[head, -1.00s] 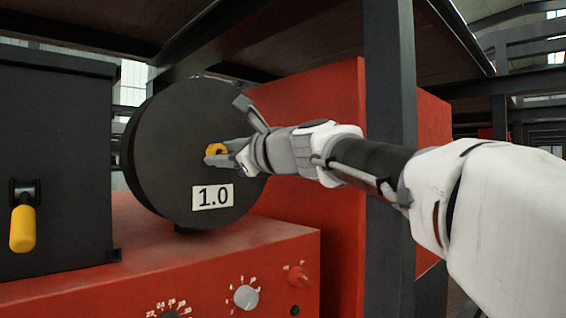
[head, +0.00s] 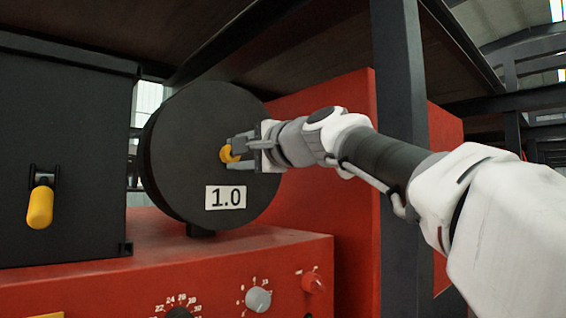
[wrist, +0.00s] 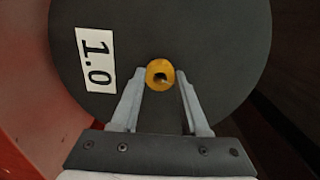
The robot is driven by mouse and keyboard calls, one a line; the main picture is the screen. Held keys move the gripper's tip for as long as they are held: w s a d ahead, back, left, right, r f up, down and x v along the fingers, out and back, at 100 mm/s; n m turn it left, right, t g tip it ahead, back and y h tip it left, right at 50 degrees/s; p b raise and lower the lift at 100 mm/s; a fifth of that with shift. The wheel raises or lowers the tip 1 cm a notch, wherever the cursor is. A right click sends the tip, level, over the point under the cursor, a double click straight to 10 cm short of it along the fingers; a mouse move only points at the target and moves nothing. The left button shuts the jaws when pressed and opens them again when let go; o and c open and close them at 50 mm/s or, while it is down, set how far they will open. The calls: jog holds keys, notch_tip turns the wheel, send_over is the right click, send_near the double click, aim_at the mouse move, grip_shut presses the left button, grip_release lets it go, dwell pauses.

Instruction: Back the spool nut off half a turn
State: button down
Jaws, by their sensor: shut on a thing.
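The spool nut (head: 228,154) is a small yellow piece at the middle of a black round spool (head: 190,120) with a white "1.0" label (head: 226,197). In the wrist view the nut (wrist: 160,75) shows as a yellow ring with a dark hole. My gripper (head: 236,152) reaches in from the right and is shut on the nut. In the wrist view its two grey fingers (wrist: 160,88) stand on either side of the nut. The head view partly hides the nut behind the fingers.
A red machine housing (head: 270,258) with knobs (head: 258,299) lies below the spool. A black box with a yellow handle (head: 40,206) stands at left. A dark upright post (head: 402,130) stands close behind my arm, under a dark shelf.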

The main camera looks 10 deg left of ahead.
jog(key=n+b, duration=0.5)
jog(key=n, duration=1.3)
jog(key=shift+f+b, duration=0.1)
jog(key=shift+b, duration=0.3)
jog(key=shift+n, duration=0.4)
jog(key=shift+c, duration=2)
grip_release()
jog(key=shift+d, duration=0.1)
jog(key=b+v, duration=0.7)
jog(key=v, duration=1)
